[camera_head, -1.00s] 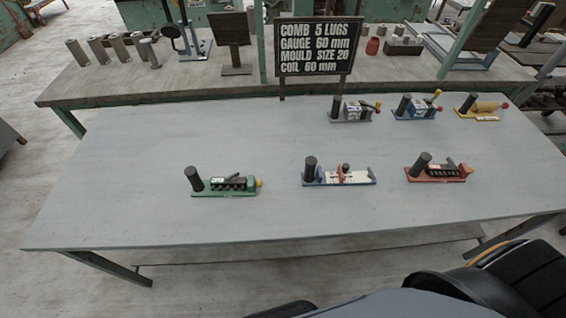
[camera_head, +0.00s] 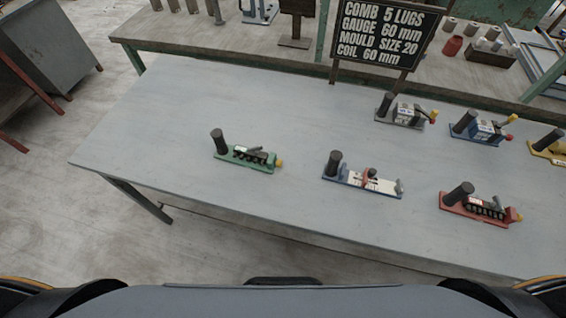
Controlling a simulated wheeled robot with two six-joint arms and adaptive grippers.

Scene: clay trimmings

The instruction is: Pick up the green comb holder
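The green comb holder (camera_head: 245,158) sits on the grey table at the left of the front row. It has a green base, an upright black cylinder at its left end, a dark comb-like row in the middle and a yellow knob at its right end. Nothing touches it. Neither gripper shows in the head view; only dark parts of my own body show along the bottom edge.
On the grey table (camera_head: 150,115) stand a blue holder (camera_head: 350,183), a red holder (camera_head: 470,210), and grey (camera_head: 398,115), blue (camera_head: 478,130) and yellow (camera_head: 548,147) holders behind. A sign (camera_head: 385,30) stands at the back. The table's left part is clear.

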